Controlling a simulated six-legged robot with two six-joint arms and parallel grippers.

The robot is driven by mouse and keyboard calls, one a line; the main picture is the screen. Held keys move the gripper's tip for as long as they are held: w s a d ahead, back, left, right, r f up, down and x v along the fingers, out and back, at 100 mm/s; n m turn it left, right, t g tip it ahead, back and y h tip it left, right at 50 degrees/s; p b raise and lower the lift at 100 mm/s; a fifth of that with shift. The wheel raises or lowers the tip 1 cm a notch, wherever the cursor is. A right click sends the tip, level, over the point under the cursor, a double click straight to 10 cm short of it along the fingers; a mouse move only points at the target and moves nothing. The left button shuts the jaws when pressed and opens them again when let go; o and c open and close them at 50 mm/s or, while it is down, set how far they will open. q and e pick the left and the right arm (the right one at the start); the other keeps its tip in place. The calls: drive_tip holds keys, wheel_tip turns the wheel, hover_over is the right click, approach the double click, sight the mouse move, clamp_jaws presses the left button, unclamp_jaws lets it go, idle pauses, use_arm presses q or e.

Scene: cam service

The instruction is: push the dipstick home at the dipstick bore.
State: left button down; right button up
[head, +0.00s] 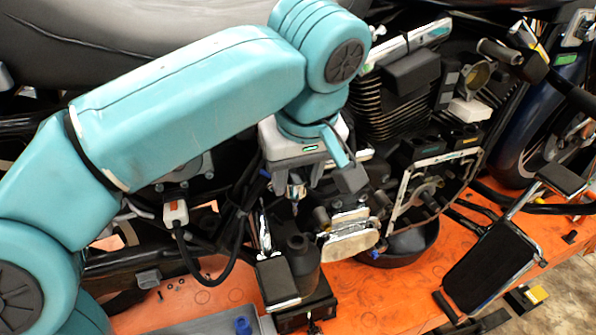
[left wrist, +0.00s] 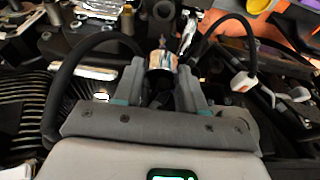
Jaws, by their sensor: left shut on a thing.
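My left gripper (head: 299,180) reaches down from the teal arm beside the engine. In the left wrist view its grey fingers (left wrist: 160,72) are closed around a small, shiny, silver-and-copper-coloured piece (left wrist: 161,60). In the head view a narrow silver part (head: 295,191) shows below the gripper's body, pointing down. I take this held piece for the dipstick, but its full length is hidden. I cannot make out the dipstick bore, or whether the piece is in it. My right gripper is not in view.
The finned cylinder (head: 392,105) and open engine case (head: 436,185) are right of the gripper. A dark bottle-like container (head: 301,262) stands below it. A black bowl (head: 405,246) sits on the orange bench (head: 395,295). Black cables hang close by the gripper.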

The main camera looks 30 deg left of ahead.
sight(300, 193)
use_arm(q)
drive_tip(key=shift+s+d+r, duration=0.1)
drive_tip(key=shift+s+d, duration=0.05)
drive_tip(key=shift+d, duration=0.4)
drive_tip(key=shift+a, duration=0.4)
drive_tip(key=shift+f, duration=0.3)
drive_tip(key=shift+d+f+b, duration=0.3)
drive_tip(key=shift+f+b, duration=0.1)
drive_tip(key=shift+b, duration=0.2)
drive_tip(key=shift+f+b, duration=0.3)
drive_tip(key=shift+f, duration=0.05)
drive_tip(key=shift+b+x, duration=0.6)
drive_tip(key=shift+x, duration=0.15)
drive_tip(key=shift+s+a+f, duration=0.1)
drive_tip(key=shift+s+f, duration=0.05)
drive_tip(key=shift+f, duration=0.2)
drive_tip(key=shift+d+f+b, duration=0.25)
drive_tip(key=shift+b, duration=0.2)
drive_tip(key=shift+a, duration=0.1)
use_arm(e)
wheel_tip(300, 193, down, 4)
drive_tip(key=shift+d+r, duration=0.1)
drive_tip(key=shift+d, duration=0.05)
